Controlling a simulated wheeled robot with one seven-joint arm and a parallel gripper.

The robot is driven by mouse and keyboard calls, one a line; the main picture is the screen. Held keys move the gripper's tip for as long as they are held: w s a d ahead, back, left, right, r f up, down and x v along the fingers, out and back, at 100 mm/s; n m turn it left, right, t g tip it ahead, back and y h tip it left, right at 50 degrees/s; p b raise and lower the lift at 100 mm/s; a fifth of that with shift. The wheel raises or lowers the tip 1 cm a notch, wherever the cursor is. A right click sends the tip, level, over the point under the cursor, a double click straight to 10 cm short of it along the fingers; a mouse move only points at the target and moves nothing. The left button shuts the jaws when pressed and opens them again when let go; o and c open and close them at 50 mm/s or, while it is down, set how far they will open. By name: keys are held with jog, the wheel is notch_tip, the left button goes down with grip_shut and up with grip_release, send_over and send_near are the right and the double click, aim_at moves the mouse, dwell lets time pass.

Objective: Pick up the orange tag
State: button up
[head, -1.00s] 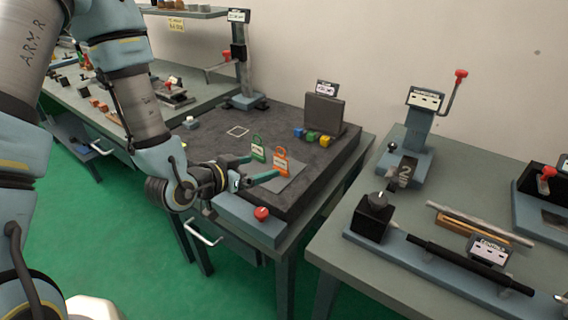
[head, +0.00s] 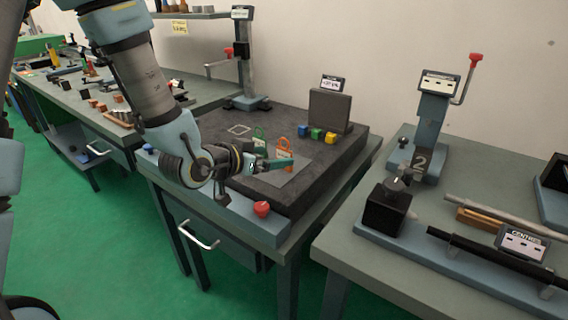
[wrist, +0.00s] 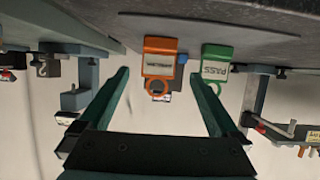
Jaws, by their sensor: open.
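The orange tag (head: 285,152) stands upright on a grey plate on the dark block, with a ring at its top. In the wrist view, which is upside down, the orange tag (wrist: 159,58) appears between the fingertips. My gripper (head: 277,163) is open in front of it, and nothing is visibly held. In the wrist view my gripper (wrist: 158,75) has one teal finger on each side. The green tag (wrist: 216,64) stands beside the orange one, close to the right fingertip. In the head view the green tag (head: 259,134) is partly hidden by my gripper.
Several small coloured cubes (head: 317,134) sit behind the tags, before a dark upright panel (head: 329,110). A red knob (head: 261,209) is on the bench's front ledge. A second bench with fixtures (head: 389,208) is at right. Green floor lies in front.

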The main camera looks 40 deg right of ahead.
aim_at(283, 155)
jog(key=shift+p+x, duration=1.15)
jog(key=shift+x, duration=1.7)
jog(key=shift+s, duration=0.1)
jog(key=c, duration=1.4)
jog(key=shift+r, duration=0.1)
